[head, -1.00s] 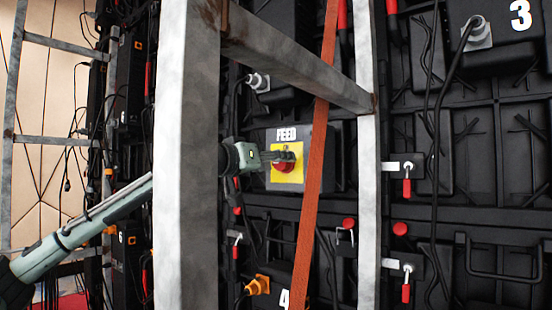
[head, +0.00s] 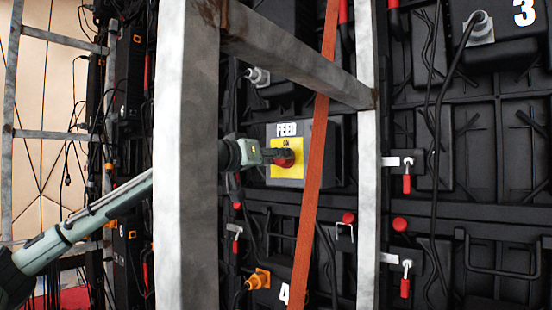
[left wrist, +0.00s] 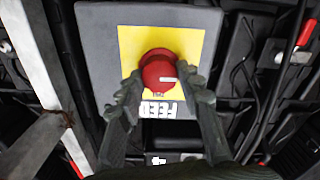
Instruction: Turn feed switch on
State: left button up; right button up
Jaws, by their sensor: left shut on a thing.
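The feed switch is a grey box (head: 290,183) with a yellow plate (head: 297,175), a red knob (head: 285,161) and a white FEED label (head: 287,129). An ON mark sits above the knob in the head view. In the left wrist view the box looks turned over, and the white mark on the red knob (left wrist: 158,66) points right, not at the ON mark below it. My left gripper (head: 279,156) is shut on the knob, one finger on each side; both fingers also show in the left wrist view (left wrist: 160,84). My right gripper is not in view.
A wide grey metal post (head: 185,150) stands in front of my left arm, and a slanted beam (head: 290,62) crosses above the switch. An orange strap (head: 311,190) hangs just right of the knob. Cables and red-handled latches (head: 407,184) lie further right.

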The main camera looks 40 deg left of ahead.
pick_arm(q)
jog(key=shift+c, duration=0.6)
jog(key=shift+m, duration=0.3)
jog(key=shift+d+m+p, duration=0.15)
jog(key=shift+m+p, duration=0.95)
jog(key=shift+m, duration=7.7)
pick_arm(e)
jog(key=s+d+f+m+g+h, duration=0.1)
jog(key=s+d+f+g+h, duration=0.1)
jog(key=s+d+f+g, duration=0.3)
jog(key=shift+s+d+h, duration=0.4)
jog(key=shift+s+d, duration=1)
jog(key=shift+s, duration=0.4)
pick_arm(q)
jog(key=o, duration=1.2)
jog(key=shift+c, duration=0.2)
